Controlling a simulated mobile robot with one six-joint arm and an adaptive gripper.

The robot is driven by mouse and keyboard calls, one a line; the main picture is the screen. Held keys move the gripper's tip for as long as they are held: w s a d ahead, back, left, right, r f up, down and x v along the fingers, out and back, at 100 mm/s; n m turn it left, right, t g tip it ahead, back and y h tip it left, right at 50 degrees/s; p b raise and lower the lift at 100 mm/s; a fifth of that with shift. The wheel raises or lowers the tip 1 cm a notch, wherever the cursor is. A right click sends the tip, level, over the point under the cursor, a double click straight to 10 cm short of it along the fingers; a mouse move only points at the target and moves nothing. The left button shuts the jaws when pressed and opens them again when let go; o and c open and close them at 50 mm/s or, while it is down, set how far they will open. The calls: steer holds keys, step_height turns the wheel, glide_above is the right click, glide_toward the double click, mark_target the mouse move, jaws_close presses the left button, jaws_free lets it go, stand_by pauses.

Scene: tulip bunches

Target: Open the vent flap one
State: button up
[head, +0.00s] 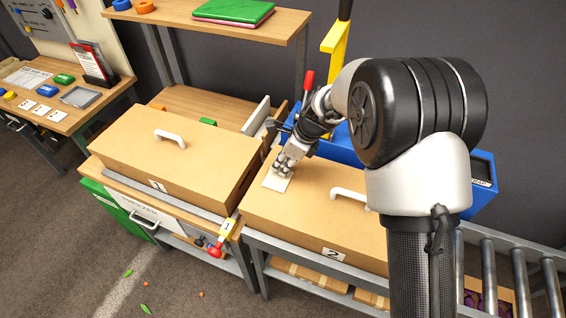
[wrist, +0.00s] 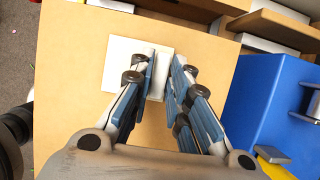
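Two large tan boxes with white handles stand side by side. The left box (head: 175,150) carries a label "1" and the right box (head: 320,215) a label "2". A small white square plate (head: 275,182) lies on the top of box 2 at its left back; it also shows in the wrist view (wrist: 118,64). My gripper (head: 284,166) points down over this plate. Whether the fingertips touch the plate is unclear. No part plainly marked as vent flap one shows.
A blue bin (head: 484,187) stands behind box 2. A roller conveyor (head: 508,262) lies at the right. A wooden shelf (head: 205,18) rises behind box 1.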

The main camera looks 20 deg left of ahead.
jaws_close()
